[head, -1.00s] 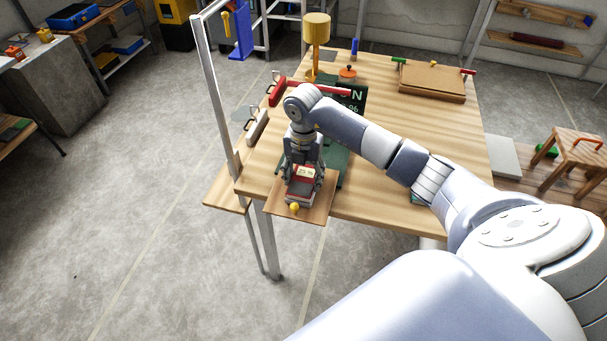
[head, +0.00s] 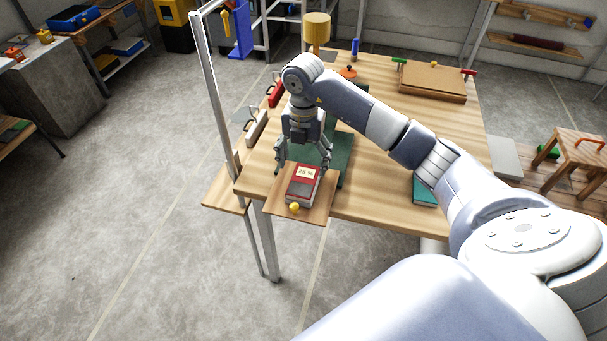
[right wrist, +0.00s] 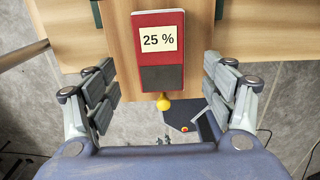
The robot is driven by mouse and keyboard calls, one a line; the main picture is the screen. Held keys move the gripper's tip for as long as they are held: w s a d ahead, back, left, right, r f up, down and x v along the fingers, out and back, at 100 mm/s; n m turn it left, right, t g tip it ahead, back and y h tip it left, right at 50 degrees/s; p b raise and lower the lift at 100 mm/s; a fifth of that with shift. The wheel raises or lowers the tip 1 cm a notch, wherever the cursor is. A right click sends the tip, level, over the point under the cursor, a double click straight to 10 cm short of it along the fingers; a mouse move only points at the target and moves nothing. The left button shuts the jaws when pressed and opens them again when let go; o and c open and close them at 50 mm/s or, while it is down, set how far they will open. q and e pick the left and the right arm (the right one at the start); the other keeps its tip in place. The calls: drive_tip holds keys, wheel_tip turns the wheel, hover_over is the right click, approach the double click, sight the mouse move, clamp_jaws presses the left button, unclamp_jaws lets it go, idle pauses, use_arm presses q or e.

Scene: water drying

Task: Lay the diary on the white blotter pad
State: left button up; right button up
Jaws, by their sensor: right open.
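A red book (head: 302,185) with a cream "25 %" label, perhaps the diary, lies on a small wooden board (head: 318,210) with a yellow knob, at the table's near edge. In the right wrist view the red book (right wrist: 160,68) lies flat, with a dark grey band near the knob. My right gripper (head: 303,160) is open and empty, just behind and above the book. Its fingers (right wrist: 163,85) stand apart on either side in the wrist view, not touching it. I cannot make out a white blotter pad. My left gripper is not in view.
A teal book (head: 424,190) lies at the table's near right, partly behind my arm. A green panel (head: 342,155) lies behind the gripper. A brown box (head: 432,82) sits at the far right. A metal post (head: 218,95) rises at the left.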

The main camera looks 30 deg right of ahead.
sight(303, 180)
wheel_tip(303, 180, up, 6)
drive_tip(key=shift+b, duration=0.45)
